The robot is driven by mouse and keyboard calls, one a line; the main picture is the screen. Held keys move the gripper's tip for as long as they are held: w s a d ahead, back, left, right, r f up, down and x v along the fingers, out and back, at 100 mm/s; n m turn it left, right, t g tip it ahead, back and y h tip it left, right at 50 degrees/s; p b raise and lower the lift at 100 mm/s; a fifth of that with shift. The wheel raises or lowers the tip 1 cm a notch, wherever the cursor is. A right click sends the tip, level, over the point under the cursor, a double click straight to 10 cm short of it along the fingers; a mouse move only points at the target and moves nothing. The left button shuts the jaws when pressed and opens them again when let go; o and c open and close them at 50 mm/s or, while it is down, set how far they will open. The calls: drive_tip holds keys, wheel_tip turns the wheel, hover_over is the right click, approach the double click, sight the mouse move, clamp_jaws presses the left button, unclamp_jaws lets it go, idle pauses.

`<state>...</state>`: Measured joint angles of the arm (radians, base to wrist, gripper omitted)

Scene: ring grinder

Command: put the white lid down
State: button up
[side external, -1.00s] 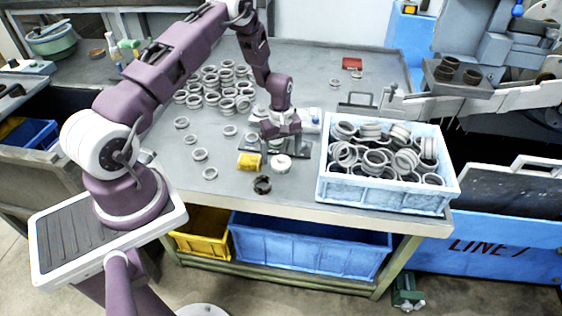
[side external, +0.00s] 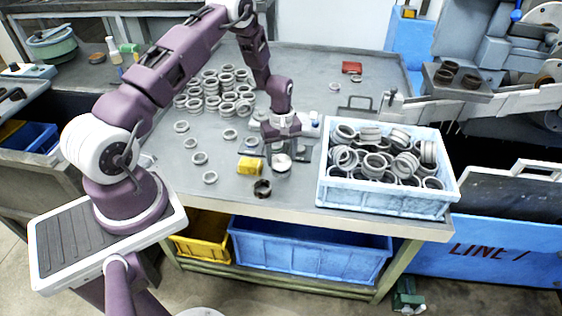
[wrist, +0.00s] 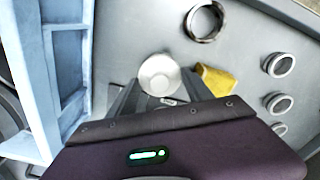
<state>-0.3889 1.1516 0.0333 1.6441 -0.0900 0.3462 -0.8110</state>
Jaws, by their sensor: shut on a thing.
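The white lid (side external: 281,162) is at my gripper (side external: 281,152) near the front of the table, left of the blue crate. My gripper points down and is shut on the lid. In the wrist view the round, pale lid (wrist: 159,75) shows just beyond the dark fingers (wrist: 150,97). The exact contact of the fingers is partly hidden by the gripper body. I cannot tell whether the lid's underside touches the table.
A yellow block (side external: 250,165) lies close left of the lid, and a dark ring (side external: 262,188) in front. A blue-white crate (side external: 385,200) full of rings stands to the right. Several loose rings and ring stacks (side external: 215,95) are left and behind.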

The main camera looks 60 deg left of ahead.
sight(304, 178)
wheel_tip(304, 178, up, 8)
drive_tip(key=shift+w+d+f, duration=0.1)
drive_tip(key=shift+w+d, duration=0.05)
drive_tip(key=w+d+r+n, duration=0.4)
drive_tip(key=d+r+n, duration=0.2)
drive_tip(key=n, duration=0.2)
drive_tip(key=shift+n, duration=0.3)
drive_tip(key=f, duration=1.7)
drive_tip(key=shift+w+f, duration=0.2)
drive_tip(key=shift+f, duration=0.2)
drive_tip(key=shift+f, duration=0.1)
drive_tip(key=o, duration=1.3)
